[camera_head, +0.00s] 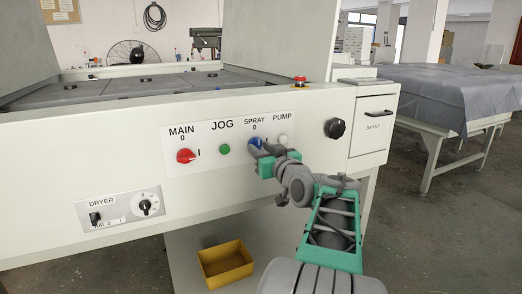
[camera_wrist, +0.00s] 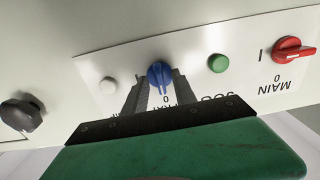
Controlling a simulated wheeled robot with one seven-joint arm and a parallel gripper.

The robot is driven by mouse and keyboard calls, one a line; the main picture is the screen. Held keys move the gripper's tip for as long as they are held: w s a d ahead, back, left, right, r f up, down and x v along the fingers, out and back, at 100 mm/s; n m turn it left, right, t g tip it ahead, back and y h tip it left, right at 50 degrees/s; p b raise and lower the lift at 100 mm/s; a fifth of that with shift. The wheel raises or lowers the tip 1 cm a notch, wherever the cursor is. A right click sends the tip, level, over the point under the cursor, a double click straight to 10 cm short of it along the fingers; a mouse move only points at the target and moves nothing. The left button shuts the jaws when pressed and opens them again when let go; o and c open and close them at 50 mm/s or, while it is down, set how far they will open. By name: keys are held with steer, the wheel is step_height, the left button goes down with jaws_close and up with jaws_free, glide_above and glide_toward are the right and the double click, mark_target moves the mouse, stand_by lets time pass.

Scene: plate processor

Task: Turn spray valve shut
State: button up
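The blue spray knob (camera_head: 255,144) sits on the white control panel under the label SPRAY and its 0 mark. It also shows in the wrist view (camera_wrist: 159,73), which sees the panel upside down. There its ridge looks roughly upright, in line with the 0. My gripper (camera_head: 262,149) is at the knob and partly covers it in the head view. In the wrist view my two grey fingers (camera_wrist: 161,82) stand apart, one on each side of the knob. I cannot tell whether they touch it.
On the panel, a green jog button (camera_head: 224,149) and red main knob (camera_head: 186,156) are left of the spray knob, and a white pump button (camera_head: 283,139) is right. A black knob (camera_head: 334,128) is further right. A yellow bin (camera_head: 226,264) is below.

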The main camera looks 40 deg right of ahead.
steer(key=p+v, duration=0.1)
steer(key=v, duration=0.6)
steer(key=shift+s, duration=0.35)
steer(key=shift+a, duration=0.15)
steer(key=w+a+r+n+g+y+p, duration=0.1)
steer(key=w+a+r+g+y+p, duration=0.2)
steer(key=a+p, duration=0.75)
steer(key=w+a+n+g+y+p, duration=0.15)
steer(key=a+g+p, duration=0.25)
steer(key=a+p, duration=0.6)
steer(key=s+a+r+g+p, duration=0.3)
steer(key=s+a+g+p, duration=0.4)
steer(key=s+a+p, duration=0.5)
steer(key=shift+s+a+r+n, duration=0.2)
steer(key=shift+s+a+n, duration=0.15)
steer(key=shift+s+a, duration=0.55)
